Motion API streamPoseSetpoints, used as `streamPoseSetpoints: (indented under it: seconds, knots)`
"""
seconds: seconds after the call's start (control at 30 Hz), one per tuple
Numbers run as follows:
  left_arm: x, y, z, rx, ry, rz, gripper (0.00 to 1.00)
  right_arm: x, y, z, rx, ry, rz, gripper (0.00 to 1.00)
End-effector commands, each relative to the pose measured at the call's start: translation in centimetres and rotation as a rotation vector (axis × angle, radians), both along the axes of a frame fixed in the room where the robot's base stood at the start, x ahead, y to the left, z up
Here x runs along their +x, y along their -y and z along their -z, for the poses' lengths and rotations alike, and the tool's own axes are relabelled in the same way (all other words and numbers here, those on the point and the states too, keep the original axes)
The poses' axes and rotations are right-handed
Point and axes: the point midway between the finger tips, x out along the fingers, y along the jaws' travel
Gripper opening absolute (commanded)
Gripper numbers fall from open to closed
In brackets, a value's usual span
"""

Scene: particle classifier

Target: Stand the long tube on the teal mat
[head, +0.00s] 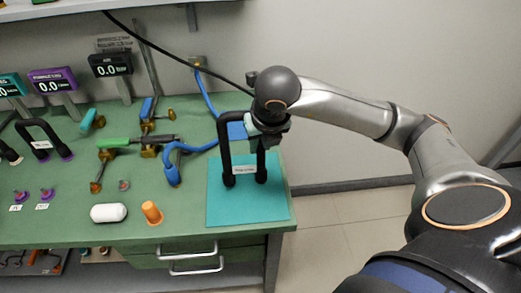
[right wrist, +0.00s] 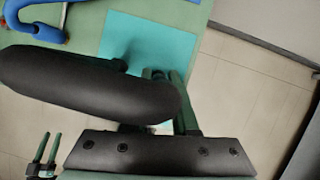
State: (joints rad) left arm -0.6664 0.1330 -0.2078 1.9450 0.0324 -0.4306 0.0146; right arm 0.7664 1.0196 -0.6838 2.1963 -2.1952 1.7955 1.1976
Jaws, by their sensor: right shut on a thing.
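The long tube (head: 224,147) is a black upside-down U with a pale label between its legs. In the head view it is upright over the teal mat (head: 230,209), both feet pointing down. I cannot tell whether the feet touch the mat. My right gripper (head: 264,136) is shut on the tube's right upper part and hides some of it. In the right wrist view the thick black tube (right wrist: 80,85) crosses close to the camera, with the mat (right wrist: 150,42) beyond it.
A blue curved tube (head: 172,172) lies left of the mat. A shorter black U tube (head: 40,127) and display stands are at the back left. The bench's right edge is close beside the mat.

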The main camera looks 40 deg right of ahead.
Motion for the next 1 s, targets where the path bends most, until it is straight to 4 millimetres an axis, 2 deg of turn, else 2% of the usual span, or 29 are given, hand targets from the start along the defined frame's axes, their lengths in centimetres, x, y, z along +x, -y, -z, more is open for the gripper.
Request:
streamPoseSetpoints:
  seconds: [0.13, 0.5, 0.53, 0.6, 0.8, 1.0]
  knots:
    - [0.0, -0.2, -0.1, 0.002, 0.001, -0.002, 0.5, 0.0, -0.1, 1.7, 0.001, -0.001, 0.0, 0.0]
    - [-0.1, -0.6, 0.8, 0.009, -0.006, -0.008, 0.5, 0.0, -0.1, 2.3, 0.001, 0.002, -0.001, 0.0]
    - [-0.1, -0.5, 0.7, 0.009, -0.007, -0.006, 0.5, 0.0, -0.1, 2.3, 0.001, 0.0, 0.0, 0.28]
    - [-0.1, -0.5, 0.6, 0.01, -0.009, -0.006, 0.5, 0.0, -0.1, 2.2, 0.001, -0.001, 0.0, 0.36]
    - [-0.1, -0.4, 0.5, 0.007, -0.008, -0.004, 0.5, 0.0, -0.1, 2.2, 0.001, -0.001, 0.0, 0.57]
    - [0.0, -0.2, 0.2, 0.003, -0.002, -0.001, 0.5, 0.0, -0.1, 2.2, 0.001, -0.001, 0.0, 0.57]
